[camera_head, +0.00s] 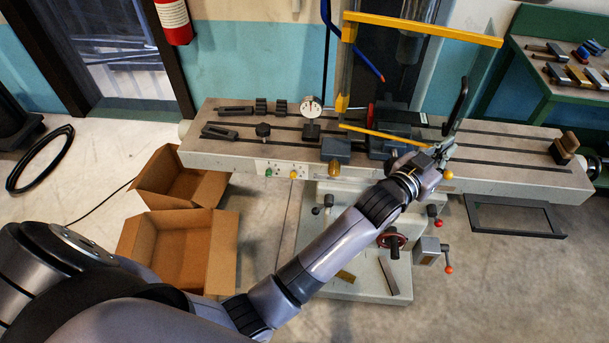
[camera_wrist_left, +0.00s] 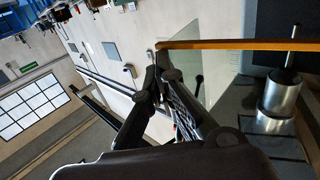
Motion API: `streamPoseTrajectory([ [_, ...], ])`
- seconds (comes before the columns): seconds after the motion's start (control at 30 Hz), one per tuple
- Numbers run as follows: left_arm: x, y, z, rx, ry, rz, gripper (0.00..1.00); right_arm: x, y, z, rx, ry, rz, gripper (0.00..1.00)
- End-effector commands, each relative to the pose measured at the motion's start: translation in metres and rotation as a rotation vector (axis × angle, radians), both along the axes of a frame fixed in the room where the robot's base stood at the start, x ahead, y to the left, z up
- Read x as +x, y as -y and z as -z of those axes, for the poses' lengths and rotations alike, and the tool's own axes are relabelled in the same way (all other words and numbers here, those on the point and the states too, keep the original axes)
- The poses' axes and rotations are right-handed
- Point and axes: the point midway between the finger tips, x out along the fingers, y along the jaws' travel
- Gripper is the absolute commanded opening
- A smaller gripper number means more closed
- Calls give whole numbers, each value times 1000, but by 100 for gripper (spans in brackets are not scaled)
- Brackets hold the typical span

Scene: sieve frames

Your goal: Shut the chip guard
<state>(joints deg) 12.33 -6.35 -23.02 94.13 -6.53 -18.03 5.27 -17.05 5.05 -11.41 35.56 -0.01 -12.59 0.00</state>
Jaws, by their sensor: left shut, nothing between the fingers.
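The chip guard is a clear panel with a yellow top bar (camera_head: 425,28) and a yellow lower bar, standing over the middle of the machine table (camera_head: 225,155). The panel stands at an angle to the table. In the left wrist view a yellow bar (camera_wrist_left: 240,45) runs just beyond the closed fingers (camera_wrist_left: 163,76). My right gripper is out of view.
A dial gauge (camera_head: 312,106) and clamps stand on the table's left half. A grey vise (camera_head: 337,149) sits below the guard. Cardboard boxes (camera_head: 222,252) lie on the floor at left. A green bench (camera_head: 545,92) with tools is at right. The table's right half is mostly clear.

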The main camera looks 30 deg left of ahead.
Motion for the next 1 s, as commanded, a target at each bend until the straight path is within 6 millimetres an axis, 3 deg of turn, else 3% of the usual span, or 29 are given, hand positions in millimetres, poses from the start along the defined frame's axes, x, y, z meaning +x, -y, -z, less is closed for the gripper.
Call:
streamPoseTrajectory([
  [0.2, 32, 0, 2, 1, 1, 0, 0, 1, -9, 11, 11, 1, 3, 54],
  [0.4, 49, -2, 1, 0, 1, -1, 0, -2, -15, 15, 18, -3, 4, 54],
  [1.0, 58, -4, -2, -1, 4, -2, 0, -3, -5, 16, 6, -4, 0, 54],
])
